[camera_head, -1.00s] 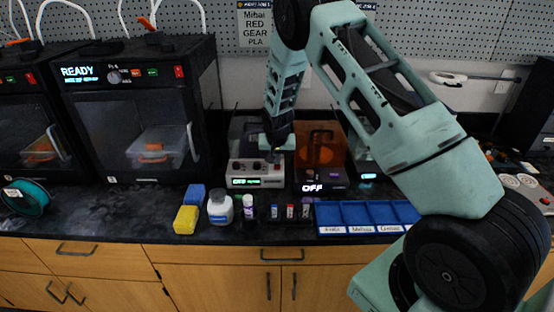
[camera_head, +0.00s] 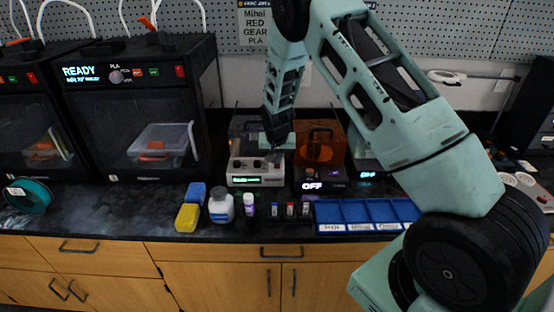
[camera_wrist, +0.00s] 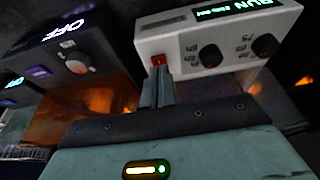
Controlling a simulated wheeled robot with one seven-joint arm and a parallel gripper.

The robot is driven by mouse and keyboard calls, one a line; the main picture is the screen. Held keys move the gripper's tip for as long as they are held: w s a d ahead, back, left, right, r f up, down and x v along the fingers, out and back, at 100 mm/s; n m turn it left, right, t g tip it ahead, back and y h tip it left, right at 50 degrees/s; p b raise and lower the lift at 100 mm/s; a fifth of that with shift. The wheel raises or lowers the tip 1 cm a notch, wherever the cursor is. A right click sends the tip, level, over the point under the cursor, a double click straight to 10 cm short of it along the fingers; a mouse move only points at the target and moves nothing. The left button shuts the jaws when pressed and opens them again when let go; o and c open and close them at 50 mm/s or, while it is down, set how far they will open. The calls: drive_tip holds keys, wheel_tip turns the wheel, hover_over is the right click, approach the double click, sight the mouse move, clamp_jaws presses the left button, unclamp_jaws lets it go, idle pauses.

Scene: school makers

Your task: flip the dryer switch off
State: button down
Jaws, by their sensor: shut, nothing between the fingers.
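The dryer (camera_head: 257,180) is a pale-fronted unit on the counter at middle. In the wrist view its front (camera_wrist: 222,36) carries a green display reading RUN, two dark knobs and a small red switch (camera_wrist: 158,61). My gripper (camera_wrist: 158,73) is shut and empty, with its fingertips right at the red switch. They overlap its lower edge in the picture; I cannot tell whether they touch. In the head view my gripper (camera_head: 273,152) is in front of the dryer's top and hides part of it; the switch is not clear there.
An orange-windowed unit (camera_head: 320,150) with an OFF display stands just right of the dryer. A black 3D printer (camera_head: 130,110) stands left. A white bottle (camera_head: 221,207), a yellow sponge (camera_head: 187,218) and blue bins (camera_head: 365,215) line the counter front.

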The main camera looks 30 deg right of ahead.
drive_tip(key=b+v, duration=0.1)
drive_tip(key=v, duration=1.1)
drive_tip(key=shift+w+d+r+b, duration=0.2)
drive_tip(key=shift+r+b, duration=0.15)
drive_tip(key=shift+b, duration=0.05)
